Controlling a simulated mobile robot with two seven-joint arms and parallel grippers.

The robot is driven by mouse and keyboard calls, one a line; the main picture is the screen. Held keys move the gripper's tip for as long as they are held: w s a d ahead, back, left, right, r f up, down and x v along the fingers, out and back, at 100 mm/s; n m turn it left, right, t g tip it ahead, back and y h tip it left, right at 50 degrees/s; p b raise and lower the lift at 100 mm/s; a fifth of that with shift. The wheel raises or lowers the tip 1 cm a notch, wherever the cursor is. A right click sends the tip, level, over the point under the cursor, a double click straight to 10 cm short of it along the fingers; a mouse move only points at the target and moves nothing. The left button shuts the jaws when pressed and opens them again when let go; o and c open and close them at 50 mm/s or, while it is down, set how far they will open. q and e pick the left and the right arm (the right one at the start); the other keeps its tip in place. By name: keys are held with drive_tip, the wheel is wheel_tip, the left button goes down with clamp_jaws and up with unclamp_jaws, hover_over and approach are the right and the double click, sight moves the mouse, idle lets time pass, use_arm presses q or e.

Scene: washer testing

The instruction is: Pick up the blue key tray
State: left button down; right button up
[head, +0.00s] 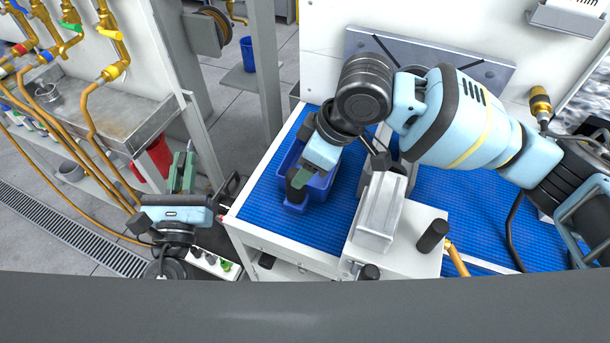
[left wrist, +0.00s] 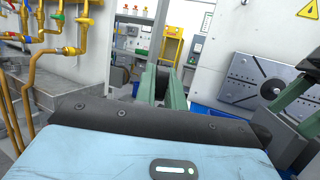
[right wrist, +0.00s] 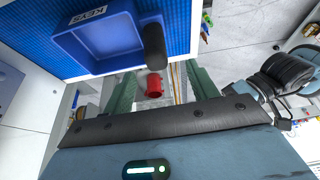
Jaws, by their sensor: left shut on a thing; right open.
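The blue key tray (head: 320,187) sits on the blue mat of the white bench. The right wrist view shows the tray (right wrist: 110,58) at the top, with a KEYS label. A dark rounded piece (right wrist: 153,45) stands at its edge. My right gripper (head: 300,180) is at the tray's near-left edge; its fingers are wide apart in the right wrist view (right wrist: 163,88), with nothing seen gripped. My left gripper (head: 183,160) is left of the bench, away from the tray. It is shut on a dark thing (left wrist: 163,82), mostly hidden between its fingers.
A metal block on a white fixture (head: 380,210) stands right of the tray, with a black knob (head: 433,235). Yellow pipes (head: 95,85) and a metal shelf (head: 120,115) are at left. A red bin (head: 157,158) is below the shelf. Blue mat right of the fixture is mostly clear.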

drive_tip(key=shift+w+x, duration=0.2)
drive_tip(key=shift+x, duration=2.1)
drive_tip(key=shift+w+x, duration=0.15)
drive_tip(key=shift+x, duration=2.15)
clamp_jaws()
drive_tip(key=shift+r, duration=0.15)
